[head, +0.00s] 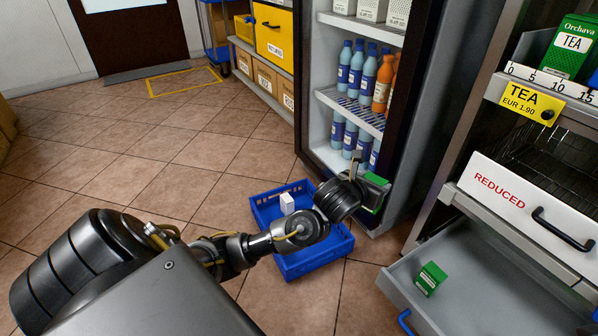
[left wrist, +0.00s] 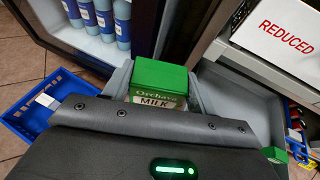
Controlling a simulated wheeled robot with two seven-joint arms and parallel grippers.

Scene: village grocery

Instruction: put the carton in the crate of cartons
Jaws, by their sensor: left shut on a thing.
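The carton is a green-topped milk carton (left wrist: 160,77), labelled MILK, held between the fingers of my left gripper (left wrist: 157,88) in the left wrist view. In the head view the carton (head: 375,180) shows as a green edge, mostly hidden behind my left gripper (head: 366,190), which is shut on it in front of the fridge. The blue crate (head: 262,213) stands on the floor, below and left of the gripper. A white carton (head: 287,203) is in it; my arm hides part of the crate. The crate (left wrist: 18,118) also shows at left in the left wrist view. My right gripper is out of view.
The open fridge (head: 312,90) with several bottles stands behind the crate. An open grey drawer (head: 480,300) holding a small green box (head: 431,278) juts out at right, under the REDUCED panel (head: 500,190). Tiled floor is free at left.

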